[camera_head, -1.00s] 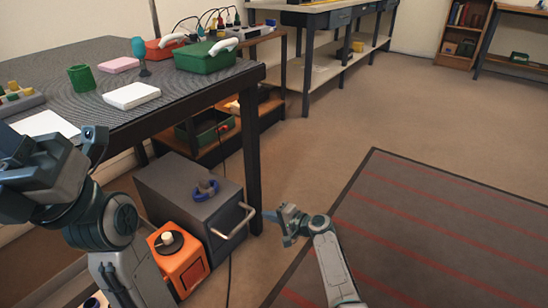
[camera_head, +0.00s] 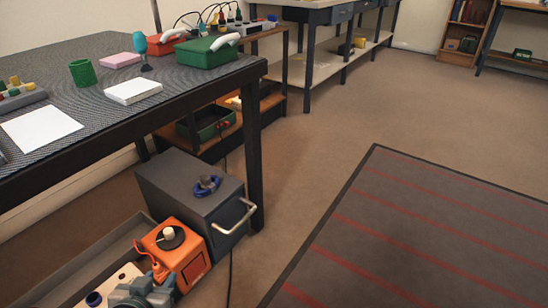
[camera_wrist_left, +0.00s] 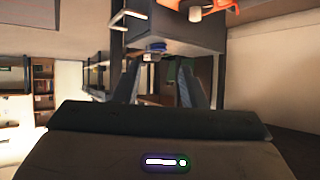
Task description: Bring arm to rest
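My left gripper (camera_head: 143,290) shows only in part at the bottom left of the head view, low beside the orange box. In the left wrist view its two fingers (camera_wrist_left: 157,72) stand apart with nothing held between them. That view appears upside down, with the grey cabinet (camera_wrist_left: 175,30) beyond the fingertips. My right gripper is not in the head view.
The grey cabinet (camera_head: 190,185) with a blue ring (camera_head: 207,186) on top stands below the dark worktable (camera_head: 60,68). The orange box (camera_head: 172,252) sits in front of it. Open floor (camera_head: 310,165) and a striped mat (camera_head: 420,235) lie to the right.

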